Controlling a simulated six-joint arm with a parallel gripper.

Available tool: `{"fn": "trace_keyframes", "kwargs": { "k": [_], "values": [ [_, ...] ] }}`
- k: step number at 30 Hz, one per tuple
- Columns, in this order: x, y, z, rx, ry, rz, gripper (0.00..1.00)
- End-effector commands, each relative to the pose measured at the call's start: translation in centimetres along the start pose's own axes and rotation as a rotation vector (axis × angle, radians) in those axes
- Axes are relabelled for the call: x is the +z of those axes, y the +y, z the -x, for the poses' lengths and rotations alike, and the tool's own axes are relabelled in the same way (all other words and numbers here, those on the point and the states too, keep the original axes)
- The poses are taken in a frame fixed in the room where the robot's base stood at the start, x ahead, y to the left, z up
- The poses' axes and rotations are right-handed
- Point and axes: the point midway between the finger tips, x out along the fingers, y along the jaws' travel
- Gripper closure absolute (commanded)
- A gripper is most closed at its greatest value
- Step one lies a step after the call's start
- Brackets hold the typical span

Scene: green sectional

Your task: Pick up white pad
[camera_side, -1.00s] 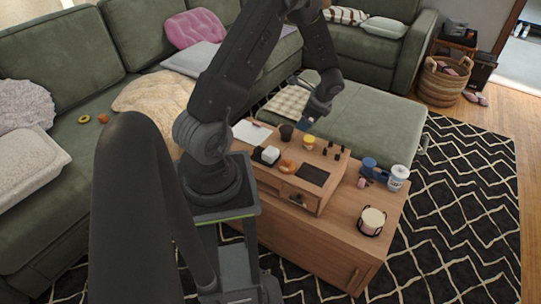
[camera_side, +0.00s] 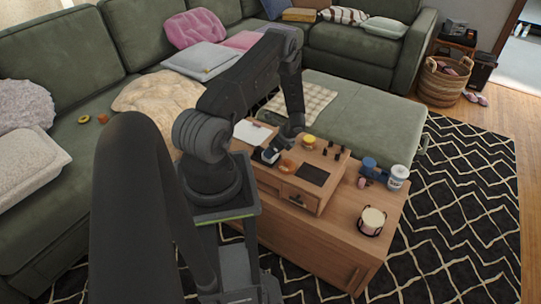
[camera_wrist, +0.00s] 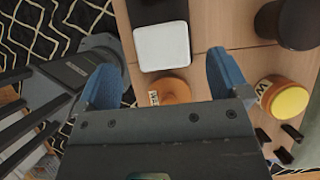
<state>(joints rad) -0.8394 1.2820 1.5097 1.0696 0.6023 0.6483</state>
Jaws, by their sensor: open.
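The white pad (camera_wrist: 162,46) is a small, rounded white square. In the wrist view it lies on the wooden top, ahead of and roughly between the fingertips. In the side view it shows (camera_side: 269,154) on the raised wooden organizer, partly hidden by my gripper. My gripper (camera_wrist: 163,64) is open and empty, its two blue fingers spread wider than the pad. In the side view my gripper (camera_side: 277,149) points down close over the pad. I cannot tell the exact height or whether it touches.
An orange round item (camera_wrist: 171,91) sits just below the pad, between the fingers. A black item (camera_wrist: 157,10) adjoins the pad's far side. A dark cup (camera_wrist: 290,22) and yellow-lidded jar (camera_wrist: 285,99) stand to the right. A candle jar (camera_side: 371,221) stands on the lower table top.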

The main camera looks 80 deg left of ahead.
Motion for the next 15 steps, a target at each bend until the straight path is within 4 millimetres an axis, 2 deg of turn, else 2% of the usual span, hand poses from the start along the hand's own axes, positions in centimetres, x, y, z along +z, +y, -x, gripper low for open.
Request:
{"fn": "trace_keyframes", "kwargs": {
  "k": [4,12,15],
  "values": [
    [-0.1,0.0,-1.1,0.001,0.000,0.000,0.06],
    [-0.3,-0.2,-4.8,0.001,0.000,0.000,0.06],
    [-0.3,-0.2,-5.4,-0.001,0.000,0.000,0.06]
  ]
}}
